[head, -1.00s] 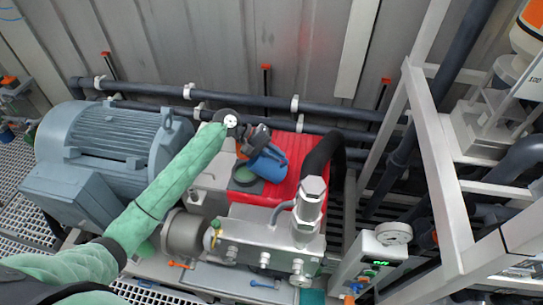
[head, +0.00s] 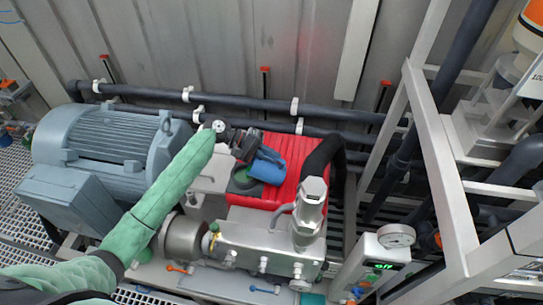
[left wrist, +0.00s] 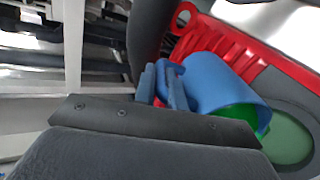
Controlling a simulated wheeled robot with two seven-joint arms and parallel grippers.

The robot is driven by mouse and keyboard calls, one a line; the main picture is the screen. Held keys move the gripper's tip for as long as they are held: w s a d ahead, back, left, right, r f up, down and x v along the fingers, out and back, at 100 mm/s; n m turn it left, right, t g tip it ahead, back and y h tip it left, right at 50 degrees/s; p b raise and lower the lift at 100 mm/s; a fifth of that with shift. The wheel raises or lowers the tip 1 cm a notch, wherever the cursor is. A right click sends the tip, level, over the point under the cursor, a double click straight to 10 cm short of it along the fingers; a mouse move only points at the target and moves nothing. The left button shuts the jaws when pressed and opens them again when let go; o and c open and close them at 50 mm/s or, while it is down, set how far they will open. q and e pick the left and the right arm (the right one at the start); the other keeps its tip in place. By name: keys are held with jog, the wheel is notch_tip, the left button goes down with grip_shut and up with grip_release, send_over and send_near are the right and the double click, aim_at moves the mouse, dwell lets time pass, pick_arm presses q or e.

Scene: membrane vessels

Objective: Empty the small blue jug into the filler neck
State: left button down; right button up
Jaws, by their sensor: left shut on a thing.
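The small blue jug (head: 267,166) is held by its handle in my left gripper (head: 247,146), above the red machine cover. It is tipped well over, almost on its side. In the left wrist view the jug (left wrist: 222,82) shows bright green at its mouth. The mouth overlaps a dark grey rim around a paler green area, which looks like the filler neck (left wrist: 291,140); the neck (head: 240,180) also shows in the head view, partly behind the jug. I cannot tell whether liquid is running. My right gripper is not in view.
The red ribbed cover (head: 290,155) lies beneath and right of the jug. A thick black hose (head: 322,156) and a metal pump head (head: 311,200) stand to the right. A large grey-blue motor (head: 100,145) stands left. Dark pipes run along the back wall.

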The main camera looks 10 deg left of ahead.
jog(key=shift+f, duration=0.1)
pick_arm(q)
jog(key=shift+a+h+b, duration=0.45)
jog(key=shift+h+b, duration=0.15)
jog(key=shift+b, duration=0.15)
jog(key=shift+a, duration=0.1)
jog(key=shift+a+r+h, duration=0.1)
jog(key=shift+a+h, duration=0.05)
jog(key=shift+h, duration=0.15)
jog(key=shift+a+b, duration=0.1)
jog(key=shift+b, duration=0.3)
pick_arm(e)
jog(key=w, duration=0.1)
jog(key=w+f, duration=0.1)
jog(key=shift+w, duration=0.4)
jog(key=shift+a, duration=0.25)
